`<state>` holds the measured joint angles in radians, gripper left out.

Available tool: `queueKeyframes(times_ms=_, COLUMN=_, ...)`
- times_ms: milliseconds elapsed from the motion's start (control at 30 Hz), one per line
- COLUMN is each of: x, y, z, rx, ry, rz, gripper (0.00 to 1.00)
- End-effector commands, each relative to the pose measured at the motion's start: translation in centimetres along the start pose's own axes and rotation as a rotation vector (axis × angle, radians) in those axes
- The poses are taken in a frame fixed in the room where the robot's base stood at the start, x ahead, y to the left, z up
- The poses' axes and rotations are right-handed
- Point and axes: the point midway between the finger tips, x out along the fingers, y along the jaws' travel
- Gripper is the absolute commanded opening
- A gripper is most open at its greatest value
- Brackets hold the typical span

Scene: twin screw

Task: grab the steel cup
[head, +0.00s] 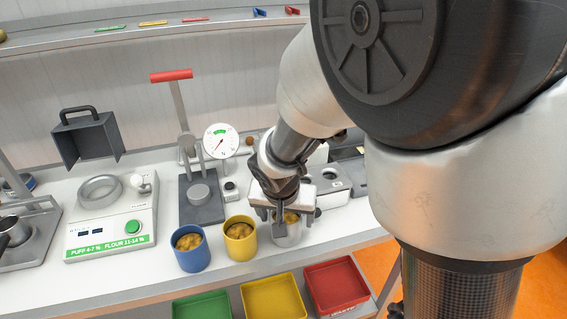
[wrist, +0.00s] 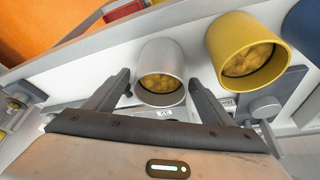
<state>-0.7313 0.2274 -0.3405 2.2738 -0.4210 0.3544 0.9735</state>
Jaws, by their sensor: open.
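The steel cup (head: 287,234) stands on the white counter, right of the yellow cup, and holds yellowish-brown contents. In the wrist view the steel cup (wrist: 161,62) is upside down in the picture, between and slightly beyond the fingers. My gripper (head: 280,222) is at the cup in the head view, its fingers partly hiding it. In the wrist view my gripper (wrist: 160,82) is open, with one finger on each side of the cup and a visible gap to it.
A yellow cup (head: 240,243) and a blue cup (head: 191,254) with similar contents stand close on the left. A press (head: 203,204) and a dial gauge (head: 221,141) stand behind. Green, yellow (head: 273,300) and red (head: 337,286) trays sit below the counter's front edge.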

Motion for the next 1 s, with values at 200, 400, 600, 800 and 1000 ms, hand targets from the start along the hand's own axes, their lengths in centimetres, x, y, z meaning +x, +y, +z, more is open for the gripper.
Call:
queueKeyframes(times_ms=200, x=-0.1, y=0.0, z=0.0, rx=0.0, ry=0.0, rz=0.0, gripper=0.64)
queueKeyframes(times_ms=400, x=-0.1, y=0.0, z=0.0, rx=0.0, ry=0.0, rz=0.0, gripper=0.3)
queueKeyframes(times_ms=600, x=-0.1, y=0.0, z=-0.1, rx=0.0, ry=0.001, rz=-0.001, gripper=0.3)
queueKeyframes(times_ms=800, x=-2.0, y=-0.1, z=-1.0, rx=0.002, ry=0.005, rz=-0.004, gripper=0.3)
queueKeyframes(times_ms=1000, x=-5.8, y=-0.1, z=-2.5, rx=0.003, ry=0.005, rz=-0.005, gripper=0.3)
